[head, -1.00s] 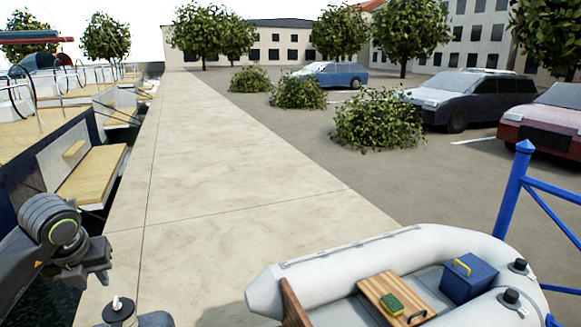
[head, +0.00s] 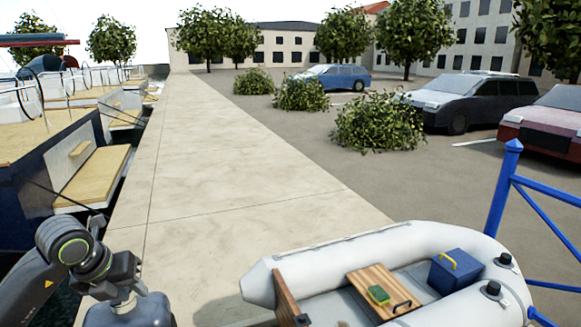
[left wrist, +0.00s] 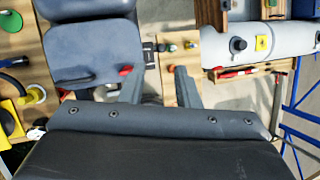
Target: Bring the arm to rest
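My left arm (head: 75,255) comes in at the lower left of the head view, bent beside the walkway; its fingertips cannot be made out there. In the left wrist view, my left gripper (left wrist: 154,78) shows its two dark fingers apart, with nothing held between them. Behind the gap lie a narrow wooden board and small items, seen at a distance. My right arm and gripper are not in view.
A grey inflatable boat (head: 345,258) with a wooden board (head: 372,286) and blue box (head: 455,270) lies at the lower right. A blue railing (head: 503,190) stands beyond it. Moored boats (head: 60,150) line the left. The pale walkway (head: 200,150) is clear ahead.

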